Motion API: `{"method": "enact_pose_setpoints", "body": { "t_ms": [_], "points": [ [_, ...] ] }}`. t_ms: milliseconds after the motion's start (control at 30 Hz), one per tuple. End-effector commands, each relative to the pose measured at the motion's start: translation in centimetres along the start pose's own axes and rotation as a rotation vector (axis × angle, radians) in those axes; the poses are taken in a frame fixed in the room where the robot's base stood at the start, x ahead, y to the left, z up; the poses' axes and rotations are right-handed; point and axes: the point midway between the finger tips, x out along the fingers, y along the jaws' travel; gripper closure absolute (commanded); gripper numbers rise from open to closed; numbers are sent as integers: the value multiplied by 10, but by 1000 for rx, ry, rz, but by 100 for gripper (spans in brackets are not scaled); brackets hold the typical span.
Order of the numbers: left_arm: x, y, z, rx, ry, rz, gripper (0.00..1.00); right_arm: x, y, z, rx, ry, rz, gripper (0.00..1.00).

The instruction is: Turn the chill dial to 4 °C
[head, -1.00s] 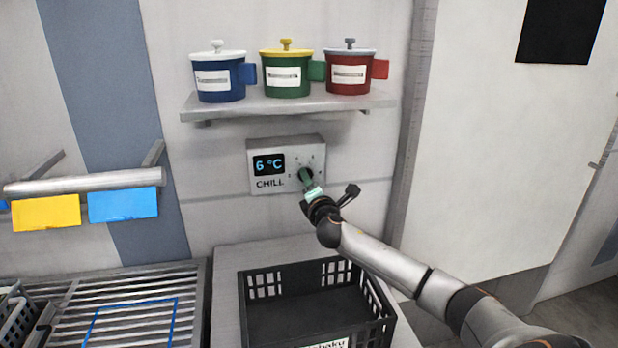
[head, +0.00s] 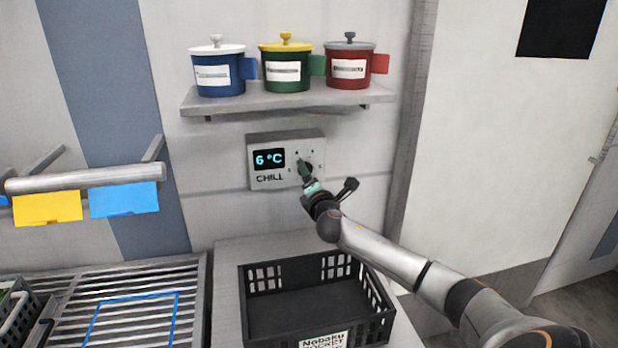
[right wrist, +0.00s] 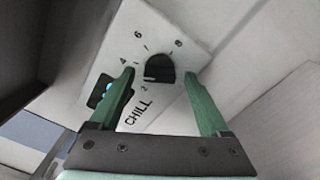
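The chill box (head: 262,180) is a light grey wall panel with a lit display reading "6 °C" and the label CHILL. Its black dial (head: 309,168) sits right of the display, partly covered by my right gripper (head: 306,177). In the right wrist view the dial (right wrist: 160,67) has the numbers 2, 4, 6 and 8 around it; I cannot tell where its pointer stands. My right gripper (right wrist: 156,77) is open, its green fingers apart on either side of the dial's near edge, with gaps visible. My left gripper is out of view.
A shelf (head: 290,101) with blue, green and red lidded pots is above the box. A black crate (head: 262,325) stands below on the counter. A rail (head: 85,179) with yellow and blue cards is at left, above a slatted rack (head: 120,290).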

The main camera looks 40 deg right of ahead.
Motion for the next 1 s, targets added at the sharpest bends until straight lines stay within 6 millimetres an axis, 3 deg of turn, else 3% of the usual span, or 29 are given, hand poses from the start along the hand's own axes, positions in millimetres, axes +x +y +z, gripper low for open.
{"method": "enact_pose_setpoints", "body": {
  "t_ms": [367,1000],
  "points": [
    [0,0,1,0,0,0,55,-8,-1,0,-1,2,1,20],
    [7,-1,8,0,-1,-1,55,-106,-1,-1,-1,3,1,20]
  ]
}}
